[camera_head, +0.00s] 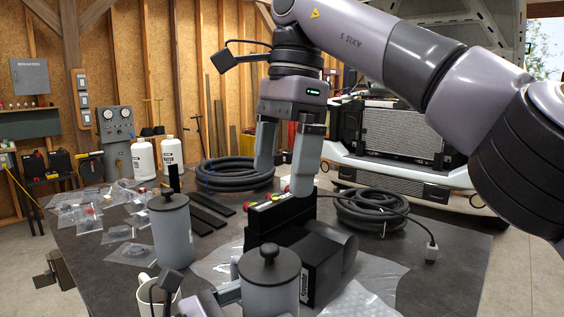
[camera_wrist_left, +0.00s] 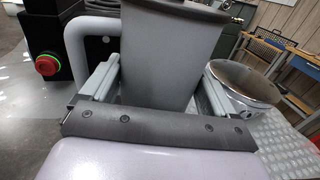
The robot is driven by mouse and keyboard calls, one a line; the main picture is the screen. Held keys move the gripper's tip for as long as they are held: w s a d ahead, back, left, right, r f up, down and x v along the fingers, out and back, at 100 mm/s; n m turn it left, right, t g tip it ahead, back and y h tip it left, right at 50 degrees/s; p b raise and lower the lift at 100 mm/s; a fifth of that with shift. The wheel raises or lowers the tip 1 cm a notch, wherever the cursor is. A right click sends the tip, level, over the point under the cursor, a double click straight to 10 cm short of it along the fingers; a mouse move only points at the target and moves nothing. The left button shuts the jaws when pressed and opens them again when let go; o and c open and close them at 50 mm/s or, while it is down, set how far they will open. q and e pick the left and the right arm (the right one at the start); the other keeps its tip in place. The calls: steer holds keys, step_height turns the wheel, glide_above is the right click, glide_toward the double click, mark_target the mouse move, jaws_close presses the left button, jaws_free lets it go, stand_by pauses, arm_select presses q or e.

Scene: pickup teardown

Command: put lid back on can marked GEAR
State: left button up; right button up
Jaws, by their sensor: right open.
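A grey can (camera_head: 270,298) with a dark knobbed lid (camera_head: 269,264) on top stands at the front of the table. A second grey can (camera_head: 173,238) stands behind it to the left, also under a dark knobbed lid (camera_head: 168,201). I cannot read GEAR on either. My left gripper (camera_head: 231,293) is low at the front can's side. In the left wrist view, its fingers lie against both sides of a grey can (camera_wrist_left: 172,50), whose top is cut off. My right gripper (camera_head: 285,180) is open and empty above a black box, pointing down.
The black box (camera_head: 283,226) with red buttons stands behind the front can. A white mug (camera_head: 146,296) is at the front left. Hose coils (camera_head: 370,208) (camera_head: 232,177), white bottles (camera_head: 143,160) and bagged parts (camera_head: 80,215) crowd the table. The right front is clearer.

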arm_select(q)
steer(key=shift+o, duration=0.4)
steer(key=shift+s+a, duration=0.1)
steer(key=shift+a, duration=0.1)
steer(key=b+v, duration=0.1)
steer(key=v, duration=0.4)
steer(key=shift+s+a+f, duration=0.1)
steer(key=shift+s+a, duration=0.05)
steer(key=shift+a, duration=0.1)
steer(key=shift+s+a, duration=0.3)
steer(key=shift+a, duration=0.15)
